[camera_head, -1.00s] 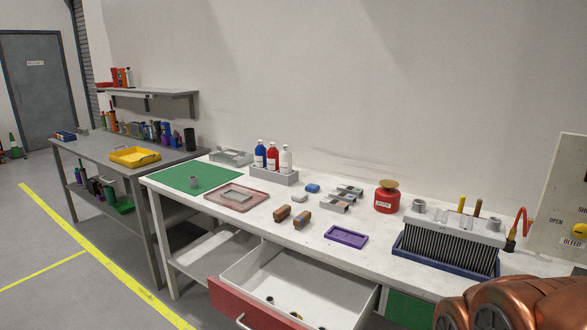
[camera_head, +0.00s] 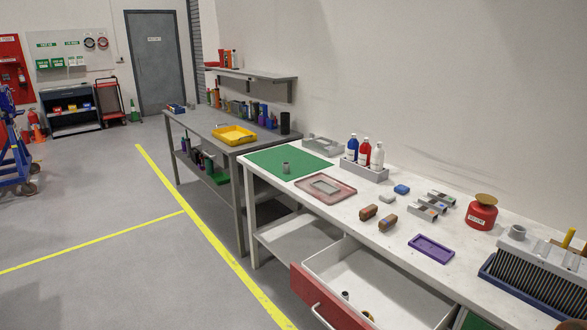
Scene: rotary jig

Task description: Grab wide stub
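A short grey cylinder (camera_head: 286,168) stands upright on the green mat (camera_head: 262,163) at the left end of the white bench; it looks like a stub. A wider grey stub (camera_head: 517,232) sticks up from the top of the finned radiator (camera_head: 540,285) at the right edge. Small dark and brass-coloured pieces (camera_head: 367,316) lie in the open drawer (camera_head: 350,270), too small to make out. I cannot tell for sure which piece is the wide stub. My gripper is not in view.
On the bench are a pink tray (camera_head: 343,195), brown blocks (camera_head: 387,222), a purple tray (camera_head: 447,254), a red can (camera_head: 482,213) and a bottle rack (camera_head: 362,170). The red-fronted drawer (camera_head: 322,303) juts out over the floor. Floor (camera_head: 120,220) at left is open.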

